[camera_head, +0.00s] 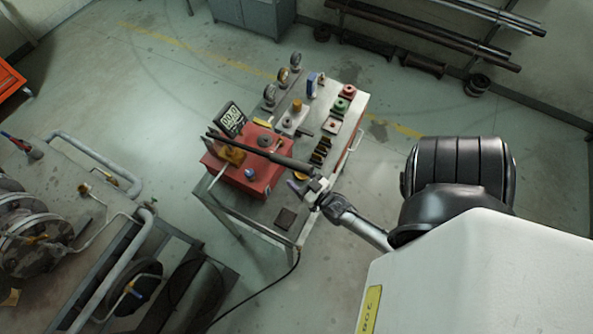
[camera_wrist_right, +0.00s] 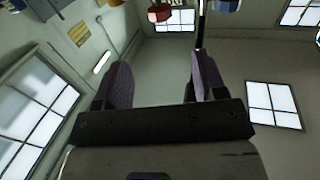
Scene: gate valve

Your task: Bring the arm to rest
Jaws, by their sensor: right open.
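My right arm comes in from the right in the head view and reaches down to the workbench (camera_head: 284,217). My right gripper (camera_head: 308,183) is small there, at the bench's near right side, beside a long dark bar (camera_head: 268,155) and a red block (camera_head: 258,174). Overlap hides whether it touches the bar. In the right wrist view the two dark fingers of my right gripper (camera_wrist_right: 160,82) stand apart with nothing seen between them. A thin dark rod (camera_wrist_right: 200,32) rises by the right finger; I cannot tell if they touch. My left gripper is not in view.
Gauges (camera_head: 282,75), a digital display (camera_head: 231,119) and coloured buttons (camera_head: 343,97) crowd the workbench. A second bench with pipework (camera_head: 95,160) stands at left. A pipe rack (camera_head: 430,30) lines the back wall. Floor (camera_head: 150,105) behind the benches is clear.

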